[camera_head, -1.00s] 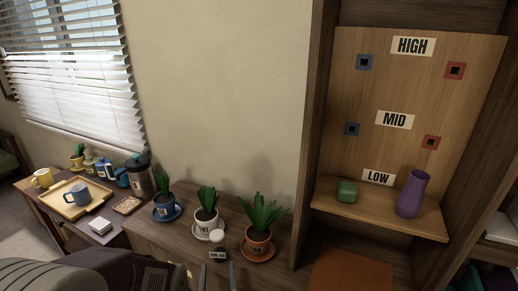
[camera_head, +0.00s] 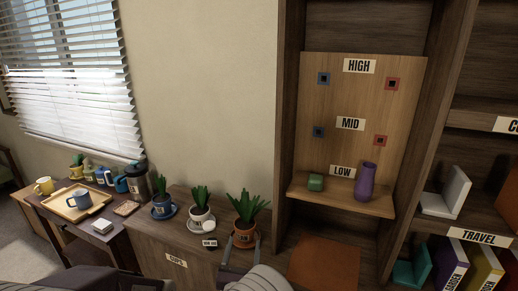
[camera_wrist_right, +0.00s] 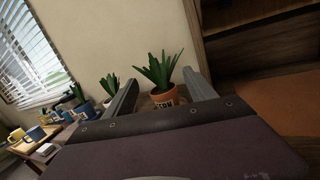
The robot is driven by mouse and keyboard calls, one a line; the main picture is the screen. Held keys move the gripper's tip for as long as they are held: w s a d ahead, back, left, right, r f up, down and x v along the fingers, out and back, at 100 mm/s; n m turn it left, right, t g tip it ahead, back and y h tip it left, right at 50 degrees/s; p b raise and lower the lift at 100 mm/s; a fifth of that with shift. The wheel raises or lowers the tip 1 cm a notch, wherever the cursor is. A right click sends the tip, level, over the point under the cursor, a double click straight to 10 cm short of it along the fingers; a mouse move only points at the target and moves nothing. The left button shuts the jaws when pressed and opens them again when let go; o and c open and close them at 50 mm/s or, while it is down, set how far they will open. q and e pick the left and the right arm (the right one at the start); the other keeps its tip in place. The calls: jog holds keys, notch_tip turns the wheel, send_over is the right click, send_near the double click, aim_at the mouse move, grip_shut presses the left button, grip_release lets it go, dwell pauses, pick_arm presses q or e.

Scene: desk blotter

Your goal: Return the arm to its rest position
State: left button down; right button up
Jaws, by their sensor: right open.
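My right gripper (camera_head: 243,242) shows at the bottom middle of the head view. Its two fingers are apart, with nothing seen between them but the terracotta pot (camera_head: 245,238) behind. In the right wrist view the open fingers (camera_wrist_right: 160,78) frame the same potted plant (camera_wrist_right: 158,70), which stands beyond them. I cannot tell the exact gap to the pot. My left gripper is not in view.
A white pot (camera_head: 200,218) and a blue pot (camera_head: 162,207) stand left of the terracotta one. A bookshelf (camera_head: 470,185) stands at right.

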jog(key=s+d+r+m+g+h+p, duration=0.1)
jog(key=d+r+m+g+h+p, duration=0.2)
jog(key=d, duration=0.7)
jog(key=s+d+r+m+g+h, duration=0.1)
jog(key=d+r+m+g+h, duration=0.2)
jog(key=d+r+m+h, duration=0.5)
jog(key=s+d+m+g+h+p, duration=0.1)
jog(key=d+m+g+p, duration=0.15)
jog(key=d, duration=0.95)
jog(key=s+d+f+m+g+y+p, duration=0.15)
jog(key=s+d+m+g, duration=0.35)
jog(key=s, duration=0.5)
jog(key=s+d+f+m+g+y+p, duration=0.1)
jog(key=s+d+f+m+g+y, duration=0.2)
jog(key=s+m+g, duration=0.55)
jog(key=a+f+m+t+y, duration=0.1)
jog(key=a+f+m+y, duration=0.1)
jog(key=a, duration=0.3)
jog(key=s+a+f+m+t+y, duration=0.1)
jog(key=a+f+m+y, duration=0.1)
jog(key=a+y, duration=0.2)
jog(key=s+a+f+m+t+y, duration=0.1)
jog(key=a+m+t+y, duration=0.1)
jog(key=a, duration=0.4)
jog(key=shift+a+f+m+y, duration=0.2)
jog(key=shift+f+m+y, duration=0.25)
jog(key=shift+y, duration=0.2)
